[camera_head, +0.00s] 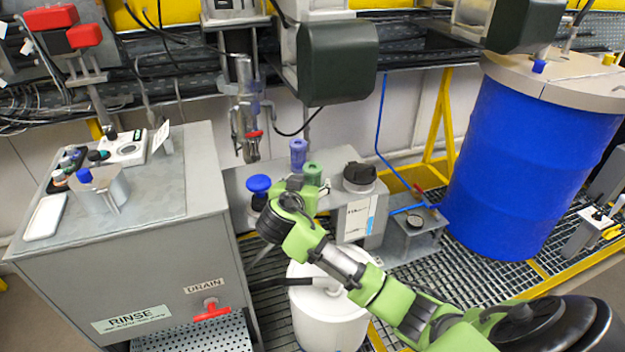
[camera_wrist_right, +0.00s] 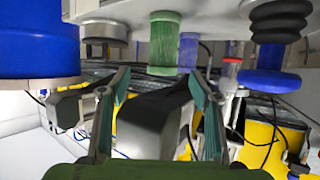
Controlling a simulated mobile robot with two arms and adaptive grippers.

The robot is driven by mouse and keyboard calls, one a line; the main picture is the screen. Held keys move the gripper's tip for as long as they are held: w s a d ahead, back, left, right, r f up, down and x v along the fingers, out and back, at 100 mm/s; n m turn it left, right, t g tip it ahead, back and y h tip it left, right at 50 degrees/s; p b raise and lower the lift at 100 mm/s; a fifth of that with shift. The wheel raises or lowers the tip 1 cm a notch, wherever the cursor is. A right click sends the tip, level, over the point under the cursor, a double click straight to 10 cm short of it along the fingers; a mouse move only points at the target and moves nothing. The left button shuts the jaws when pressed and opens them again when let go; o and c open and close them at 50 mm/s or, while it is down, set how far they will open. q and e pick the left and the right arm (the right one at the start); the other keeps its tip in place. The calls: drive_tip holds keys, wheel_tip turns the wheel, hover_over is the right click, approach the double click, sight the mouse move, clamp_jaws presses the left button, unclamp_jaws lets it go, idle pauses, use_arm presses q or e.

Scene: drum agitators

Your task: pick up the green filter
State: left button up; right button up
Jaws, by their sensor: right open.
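The green filter (camera_head: 313,173) is a small ribbed cylinder standing on the grey bench, just in front of a similar purple-blue one (camera_head: 298,153). In the right wrist view, which looks upside down, the green filter (camera_wrist_right: 164,45) shows ahead, roughly centred between the fingers. My right gripper (camera_wrist_right: 160,80) is open, with nothing between its fingers. In the head view my right gripper (camera_head: 296,187) is close to the filter, and its wrist and arm hide part of the bench. Its fingers are hard to make out there. My left gripper is not in view.
A blue-topped knob (camera_head: 259,185) stands left of the filter and a black-lidded canister (camera_head: 359,177) right of it. A dark green box (camera_head: 338,61) hangs above. A white drum (camera_head: 328,318) stands below my arm. A big blue barrel (camera_head: 530,150) is at right.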

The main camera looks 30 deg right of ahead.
sight(310, 174)
drive_tip(key=x, duration=0.3)
drive_tip(key=shift+w+d+p, duration=0.25)
drive_tip(key=shift+w+p, duration=0.1)
drive_tip(key=p+x, duration=0.1)
drive_tip(key=x, duration=0.3)
drive_tip(key=shift+w+a+r, duration=0.1)
drive_tip(key=shift+w+r, duration=0.05)
drive_tip(key=shift+w, duration=0.2)
drive_tip(key=c, duration=1.2)
